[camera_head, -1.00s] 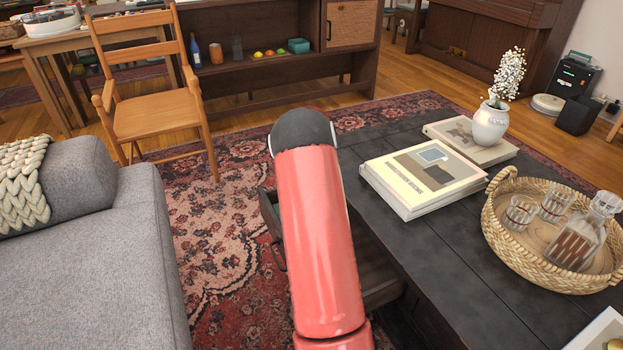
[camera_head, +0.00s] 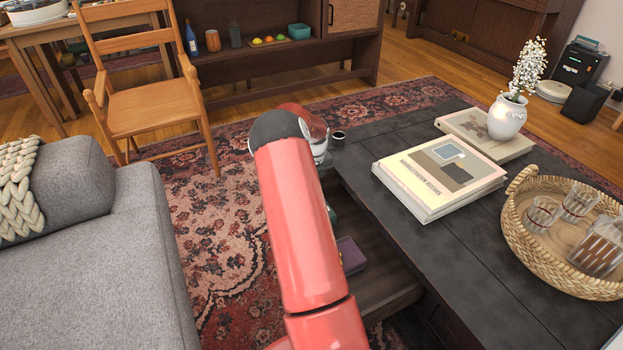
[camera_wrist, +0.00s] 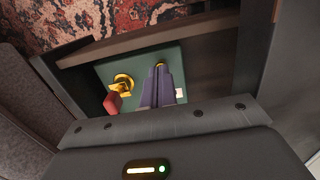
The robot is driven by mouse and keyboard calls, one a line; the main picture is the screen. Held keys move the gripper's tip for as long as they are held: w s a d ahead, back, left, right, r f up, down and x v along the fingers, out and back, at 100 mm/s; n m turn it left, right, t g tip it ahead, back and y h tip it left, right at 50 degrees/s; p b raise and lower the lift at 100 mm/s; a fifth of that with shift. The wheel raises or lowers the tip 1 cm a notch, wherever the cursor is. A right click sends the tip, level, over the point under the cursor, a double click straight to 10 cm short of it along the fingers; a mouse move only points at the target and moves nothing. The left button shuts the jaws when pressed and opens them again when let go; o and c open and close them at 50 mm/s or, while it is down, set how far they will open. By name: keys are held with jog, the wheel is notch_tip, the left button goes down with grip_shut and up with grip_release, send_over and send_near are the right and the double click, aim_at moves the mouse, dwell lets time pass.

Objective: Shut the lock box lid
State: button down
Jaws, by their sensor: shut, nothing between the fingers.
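The lock box appears as a dark green flat surface (camera_wrist: 103,71) in the wrist view, inside an open drawer. My gripper (camera_wrist: 161,76) is shut and empty. Its narrow fingers lie together in front of the green surface; I cannot tell whether they touch it. In the head view my red arm hides most of the box; a small purple shape (camera_head: 350,256) shows in the drawer.
The open drawer (camera_head: 385,297) juts from the dark coffee table (camera_head: 405,245). Books (camera_head: 440,178), a white vase (camera_head: 507,116) and a wicker tray (camera_head: 520,238) stand on the table. A grey sofa (camera_head: 95,265) is at left, with rug (camera_head: 220,235) between.

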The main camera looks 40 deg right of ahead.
jog(key=f+g, duration=0.1)
jog(key=w+g, duration=0.1)
jog(key=shift+d+f+g+y, duration=0.1)
jog(key=shift+f+g+y, duration=0.2)
jog(key=shift+f+g, duration=0.1)
jog(key=shift+w+f+b, duration=0.2)
jog(key=shift+f+b, duration=0.3)
jog(key=shift+f, duration=0.15)
jog(key=shift+w+f, duration=0.1)
jog(key=shift+f, duration=0.05)
notch_tip(320, 180, up, 9)
jog(key=w, duration=0.1)
jog(key=shift+d, duration=0.25)
